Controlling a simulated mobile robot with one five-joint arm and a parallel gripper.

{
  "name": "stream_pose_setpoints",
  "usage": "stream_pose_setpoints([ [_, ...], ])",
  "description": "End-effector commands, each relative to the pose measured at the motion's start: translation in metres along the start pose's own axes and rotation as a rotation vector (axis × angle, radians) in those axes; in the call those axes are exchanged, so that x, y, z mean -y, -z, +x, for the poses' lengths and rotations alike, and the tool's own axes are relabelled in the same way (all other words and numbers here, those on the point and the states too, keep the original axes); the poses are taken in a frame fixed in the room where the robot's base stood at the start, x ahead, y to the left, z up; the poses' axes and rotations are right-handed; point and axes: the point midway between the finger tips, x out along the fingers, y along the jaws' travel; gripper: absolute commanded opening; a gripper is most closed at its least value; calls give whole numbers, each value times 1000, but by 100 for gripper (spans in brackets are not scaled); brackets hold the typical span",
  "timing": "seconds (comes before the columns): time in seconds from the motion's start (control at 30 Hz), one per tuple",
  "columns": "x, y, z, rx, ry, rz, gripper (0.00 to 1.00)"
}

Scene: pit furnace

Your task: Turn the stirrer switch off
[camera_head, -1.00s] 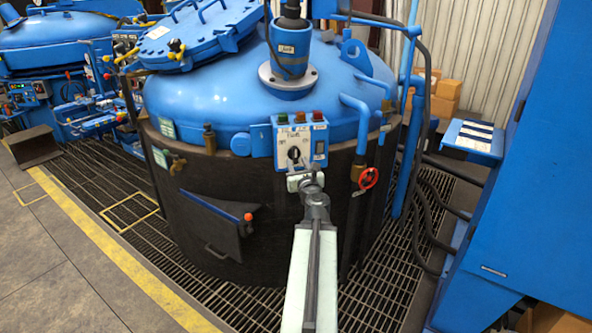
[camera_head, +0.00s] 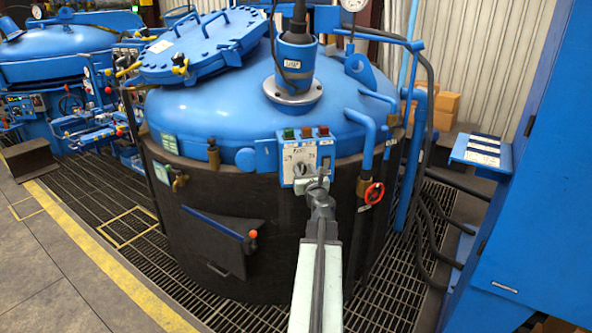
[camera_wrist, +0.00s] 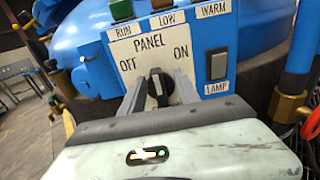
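The rotary switch is a black knob with a white mark on a white plate reading PANEL, OFF at left and ON at right; it is seen in the wrist view (camera_wrist: 160,86) and small in the head view (camera_head: 301,170). Its white mark points roughly up; the exact setting is unclear. No label reading "stirrer" is legible. My gripper (camera_wrist: 161,90) is open, with one finger on each side of the knob. I cannot tell whether the fingers touch it. In the head view my gripper (camera_head: 317,187) is in front of the panel's lower part.
Above the knob are push buttons labelled RUN, LOW and WARM. A LAMP rocker switch (camera_wrist: 217,65) is right of the knob. A red valve wheel (camera_head: 374,193) is right of the panel. The blue-topped furnace (camera_head: 215,112) stands behind; a blue cabinet (camera_head: 540,180) is at right.

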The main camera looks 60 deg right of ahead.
Motion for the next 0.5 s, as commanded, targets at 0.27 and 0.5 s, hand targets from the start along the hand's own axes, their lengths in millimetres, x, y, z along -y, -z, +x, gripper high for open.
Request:
stream_pose_setpoints([
  [0.27,-8,0,2,0,-10,0,22],
  [0.5,-16,0,3,0,-20,-1,0],
])
